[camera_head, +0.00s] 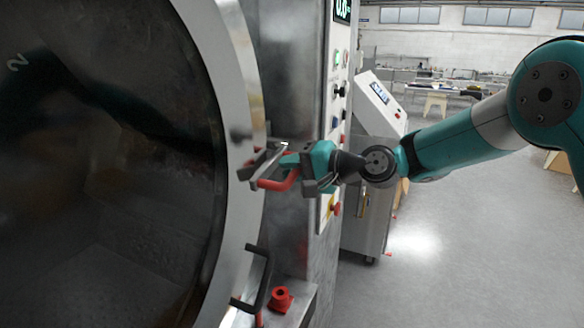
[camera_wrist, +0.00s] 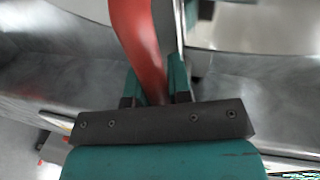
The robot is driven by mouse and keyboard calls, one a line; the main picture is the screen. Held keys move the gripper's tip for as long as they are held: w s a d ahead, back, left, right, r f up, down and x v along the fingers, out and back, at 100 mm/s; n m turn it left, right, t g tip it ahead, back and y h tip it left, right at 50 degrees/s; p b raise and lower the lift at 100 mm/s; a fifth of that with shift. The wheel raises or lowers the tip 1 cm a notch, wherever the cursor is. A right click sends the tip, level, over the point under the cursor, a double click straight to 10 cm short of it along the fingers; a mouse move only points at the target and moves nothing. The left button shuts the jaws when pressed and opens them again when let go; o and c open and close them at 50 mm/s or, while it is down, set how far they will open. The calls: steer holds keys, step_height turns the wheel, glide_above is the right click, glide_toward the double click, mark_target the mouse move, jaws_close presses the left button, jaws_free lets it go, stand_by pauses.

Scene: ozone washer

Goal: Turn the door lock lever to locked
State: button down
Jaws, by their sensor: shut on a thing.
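The red door lock lever (camera_head: 283,184) sits at the right rim of the round washer door (camera_head: 236,60) in the head view. My gripper (camera_head: 284,162) reaches it from the right. In the wrist view the red lever (camera_wrist: 139,45) runs down from the top edge between the two teal fingers of my gripper (camera_wrist: 157,88), which are shut on it. The lever's far end and its pivot are hidden or out of the wrist view.
A black door handle (camera_head: 265,278) and a red knob (camera_head: 281,299) are below the lever. The control panel (camera_head: 337,100) with buttons is just behind my gripper. A grey cabinet (camera_head: 368,215) stands further back. The floor at the right (camera_head: 480,250) is clear.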

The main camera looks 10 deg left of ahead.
steer(key=shift+r, duration=0.1)
steer(key=c, duration=1.1)
jaws_free()
steer(key=shift+o, duration=0.2)
steer(key=b+v, duration=0.7)
steer(key=v, duration=1)
steer(key=shift+d, duration=0.2)
steer(key=s+d+f+n+g+h, duration=0.1)
steer(key=s+d+f+n+h, duration=0.1)
steer(key=s, duration=0.7)
steer(key=s+d+f+n+g+h, duration=0.2)
steer(key=s+f+n+h, duration=0.2)
steer(key=s, duration=0.6)
steer(key=s+d+f+n+g+h, duration=0.2)
steer(key=s+f, duration=0.4)
steer(key=s, duration=0.3)
steer(key=n+h, duration=0.1)
steer(key=h, duration=0.1)
steer(key=shift+s+h+b, duration=0.3)
